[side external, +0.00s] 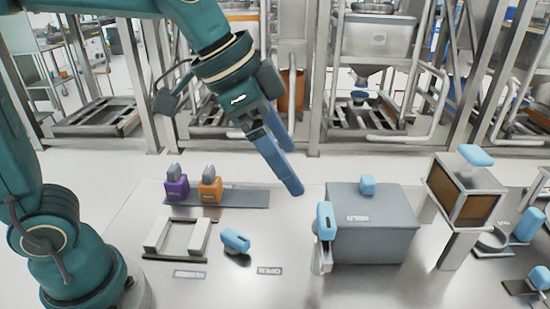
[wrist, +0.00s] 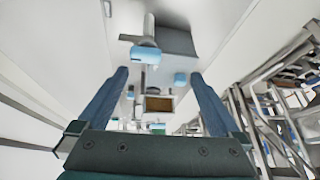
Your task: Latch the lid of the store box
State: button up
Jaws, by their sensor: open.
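A grey box with a lid (side external: 372,228) stands on the steel table, right of centre, and is probably the store box. A blue knob (side external: 367,186) sits on its top, which looks closed. A blue-handled latch (side external: 325,220) stands upright at its left side; whether it is fastened I cannot tell. My gripper (side external: 292,172) is open and empty, above and left of the box. In the wrist view, the box (wrist: 178,42) and the blue latch handle (wrist: 146,55) lie ahead, beyond the open fingers (wrist: 160,76).
A blue-handled piece (side external: 236,240) lies near an OPEN label (side external: 269,270). Purple (side external: 176,190) and orange (side external: 210,190) blocks stand on a dark strip at the back left. A white-railed fixture (side external: 177,238) is in front. A brown-sided box (side external: 465,190) stands raised at the right.

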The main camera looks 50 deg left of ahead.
aim_at(325, 213)
jog(key=shift+m+g, duration=0.5)
jog(key=shift+g, duration=0.3)
jog(key=d+f, duration=0.1)
jog(key=w+d+f, duration=0.1)
jog(key=d+f, duration=0.1)
jog(key=shift+w+d+f, duration=0.25)
jog(key=shift+w+f, duration=0.1)
jog(key=shift+w, duration=0.05)
jog(key=shift+x, duration=2.45)
jog(key=shift+d, duration=0.1)
jog(key=c, duration=1.3)
